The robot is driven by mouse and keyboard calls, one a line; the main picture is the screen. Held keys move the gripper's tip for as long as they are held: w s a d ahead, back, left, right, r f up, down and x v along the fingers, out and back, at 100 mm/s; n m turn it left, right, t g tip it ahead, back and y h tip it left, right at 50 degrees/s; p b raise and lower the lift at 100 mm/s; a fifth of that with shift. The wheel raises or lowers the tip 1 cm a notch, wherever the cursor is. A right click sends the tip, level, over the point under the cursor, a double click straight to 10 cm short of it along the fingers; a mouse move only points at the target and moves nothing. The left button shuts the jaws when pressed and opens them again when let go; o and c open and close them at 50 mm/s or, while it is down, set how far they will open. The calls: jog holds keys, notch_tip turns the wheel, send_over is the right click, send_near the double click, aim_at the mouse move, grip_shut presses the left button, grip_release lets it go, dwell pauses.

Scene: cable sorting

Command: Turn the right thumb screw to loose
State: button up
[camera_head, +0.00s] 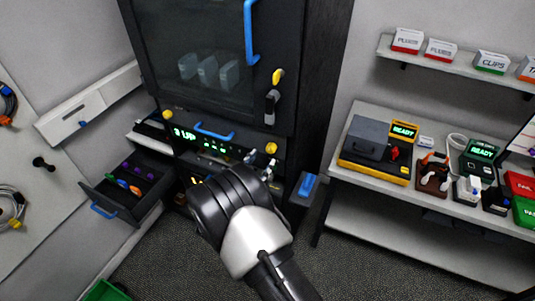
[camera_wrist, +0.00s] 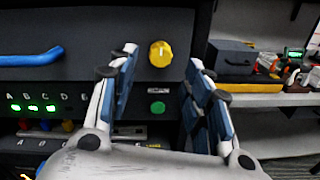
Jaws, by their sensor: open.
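The right thumb screw is a round yellow knob (camera_wrist: 160,54) on the dark panel, and it also shows in the head view (camera_head: 271,148) at the panel's right end. A matching left yellow knob (camera_head: 166,115) sits at the other end. My gripper (camera_wrist: 162,60) is open and empty, facing the panel. In the wrist view its two blue-padded fingers stand either side of the right knob, apart from it. I cannot tell the remaining depth or the knob's turn setting. In the head view my arm hides most of the gripper.
A blue handle (camera_head: 215,133) crosses the panel beside lit green indicators (camera_wrist: 34,108). A green round part (camera_wrist: 157,107) sits below the knob. An open drawer (camera_head: 125,190) juts out at left. The cabinet door (camera_head: 215,35) is above; a bench (camera_head: 350,185) with devices stands at right.

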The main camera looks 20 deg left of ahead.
aim_at(269, 151)
jog(key=shift+w+d, duration=0.2)
jog(key=shift+w, duration=1.2)
jog(key=shift+w+d, duration=0.15)
jog(key=shift+w, duration=1.2)
jog(key=shift+c, duration=0.4)
grip_shut()
